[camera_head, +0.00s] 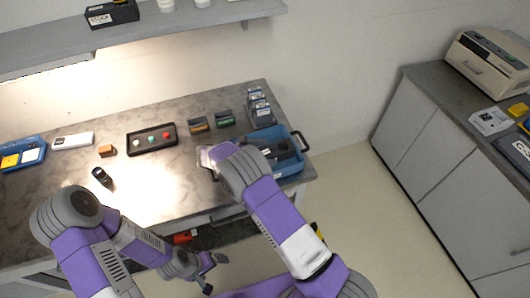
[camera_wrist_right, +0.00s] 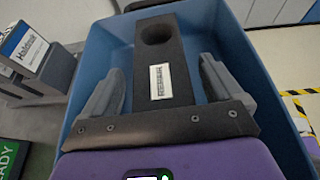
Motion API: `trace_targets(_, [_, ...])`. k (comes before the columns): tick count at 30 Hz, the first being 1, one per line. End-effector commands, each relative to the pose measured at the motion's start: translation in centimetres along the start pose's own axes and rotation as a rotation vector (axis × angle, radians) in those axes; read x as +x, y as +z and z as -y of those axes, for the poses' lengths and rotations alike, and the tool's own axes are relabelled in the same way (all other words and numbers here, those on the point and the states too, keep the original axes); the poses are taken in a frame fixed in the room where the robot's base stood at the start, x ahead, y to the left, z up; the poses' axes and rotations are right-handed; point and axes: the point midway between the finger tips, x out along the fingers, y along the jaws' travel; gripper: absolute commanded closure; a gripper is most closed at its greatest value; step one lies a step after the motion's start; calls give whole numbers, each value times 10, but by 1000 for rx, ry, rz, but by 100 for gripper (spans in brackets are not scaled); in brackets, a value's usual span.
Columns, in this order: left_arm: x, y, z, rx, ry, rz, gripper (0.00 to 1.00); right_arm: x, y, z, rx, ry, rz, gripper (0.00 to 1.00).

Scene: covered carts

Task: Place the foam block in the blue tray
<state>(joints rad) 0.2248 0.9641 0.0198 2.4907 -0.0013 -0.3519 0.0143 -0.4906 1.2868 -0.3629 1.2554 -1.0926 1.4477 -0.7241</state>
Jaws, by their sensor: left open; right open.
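A black block with a round hole and a white label, which I take to be the foam block (camera_wrist_right: 180,62), is inside the blue tray (camera_wrist_right: 262,85) in the right wrist view. In the head view the dark block (camera_head: 287,147) shows in the blue tray (camera_head: 291,170) at the table's right end. My right gripper (camera_wrist_right: 162,66) is open, one grey finger on each side of the block. Whether the fingers touch it is unclear. In the head view my right arm hides most of this gripper. My left gripper (camera_head: 214,273) is open and empty, low in front of the table.
The table (camera_head: 185,185) also bears a black tray with coloured knobs (camera_head: 152,139), an orange block (camera_head: 106,151), a dark device (camera_head: 102,177) and a second blue tray (camera_head: 24,154). Labelled boxes (camera_head: 260,108) stand behind the blue tray. Floor lies clear to the right.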

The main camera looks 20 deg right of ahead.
Motion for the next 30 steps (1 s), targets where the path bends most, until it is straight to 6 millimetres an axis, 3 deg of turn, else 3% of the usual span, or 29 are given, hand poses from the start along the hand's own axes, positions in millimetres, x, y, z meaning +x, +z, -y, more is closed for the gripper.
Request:
trace_targets(9, [2,0,1,0,0,0,2,-69,-2,0,0,5,-2,7])
trace_targets(15, [2,0,1,0,0,0,2,-101,-2,0,0,3,-2,7])
trace_targets(21, [3,0,1,0,0,0,2,-113,-2,0,-2,2,-1,7])
trace_targets(30, [2,0,1,0,0,0,2,-114,-1,0,-2,1,0,7])
